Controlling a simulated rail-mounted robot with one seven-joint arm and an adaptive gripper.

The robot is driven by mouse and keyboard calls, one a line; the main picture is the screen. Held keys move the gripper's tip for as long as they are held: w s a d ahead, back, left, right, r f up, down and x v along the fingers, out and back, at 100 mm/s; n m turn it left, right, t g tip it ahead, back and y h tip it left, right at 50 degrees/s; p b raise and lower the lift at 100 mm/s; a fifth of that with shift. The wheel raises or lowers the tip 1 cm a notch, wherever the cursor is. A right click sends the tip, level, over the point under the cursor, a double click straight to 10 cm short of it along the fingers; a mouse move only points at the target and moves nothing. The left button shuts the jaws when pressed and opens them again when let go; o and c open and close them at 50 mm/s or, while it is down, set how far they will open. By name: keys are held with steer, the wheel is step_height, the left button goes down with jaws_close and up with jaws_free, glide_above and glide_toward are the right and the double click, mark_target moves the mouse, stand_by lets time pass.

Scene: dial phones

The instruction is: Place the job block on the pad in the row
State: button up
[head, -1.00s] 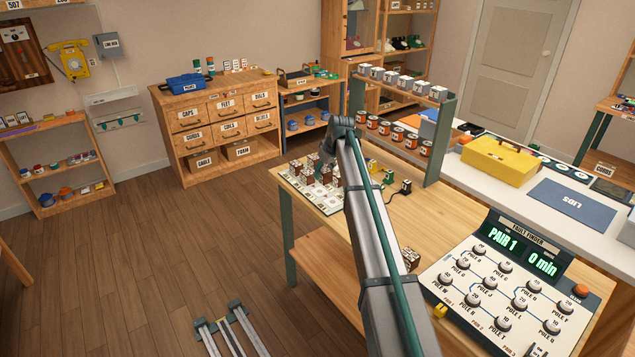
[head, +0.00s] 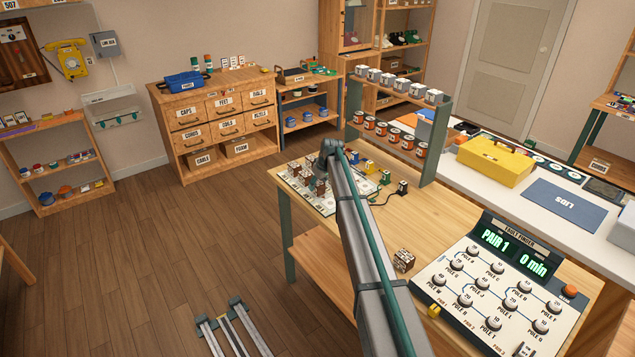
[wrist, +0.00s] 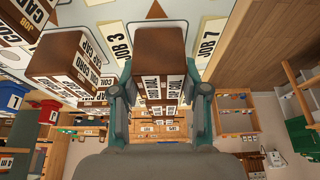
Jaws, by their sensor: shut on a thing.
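In the wrist view, my gripper (wrist: 158,95) is shut on a brown block (wrist: 160,45) with white word labels down its side. Behind it is a pale board with printed pads; a JOB 3 label (wrist: 118,42) is left of the block and a JOB 7 label (wrist: 208,46) right of it. Whether the block touches the board cannot be told. Another labelled brown block (wrist: 68,58) stands close on the left. In the head view, the board (head: 328,208) lies at the table's far left end with several brown blocks; my arm hides most of my gripper.
A separate brown block (head: 403,260) sits nearer on the wooden table, beside the fault finder panel (head: 490,290). A green-framed rack (head: 437,140) with cans stands behind the board.

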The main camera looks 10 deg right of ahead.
steer(key=shift+f, duration=0.2)
steer(key=o, duration=1.2)
steer(key=shift+c, duration=0.2)
steer(key=shift+r, duration=0.25)
steer(key=b+v, duration=0.3)
steer(key=v, duration=0.9)
